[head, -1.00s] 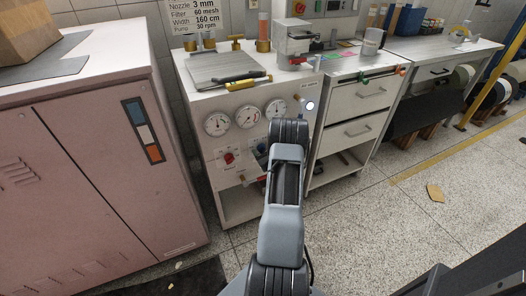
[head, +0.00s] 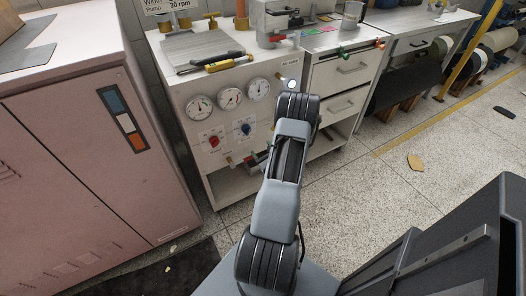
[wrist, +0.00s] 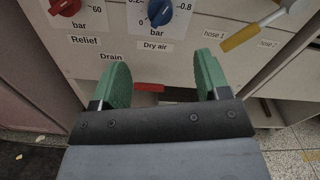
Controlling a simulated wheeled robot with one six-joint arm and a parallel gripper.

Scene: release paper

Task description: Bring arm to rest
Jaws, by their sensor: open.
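My gripper (wrist: 161,88) shows in the wrist view with its two green-padded fingers spread apart and nothing between them. It faces the front panel of a white cabinet, below a red knob (wrist: 65,5) and a blue knob (wrist: 160,12). In the head view my arm reaches forward toward the cabinet and hides most of the gripper. A red handle (wrist: 149,87) by the "Drain" label shows behind the gap between the fingers; I cannot tell how far off it is.
The white cabinet (head: 222,180) carries gauges (head: 230,98) and a grey plate (head: 200,48). A pink cabinet (head: 80,150) stands at left. A drawer unit (head: 340,102) stands to the right.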

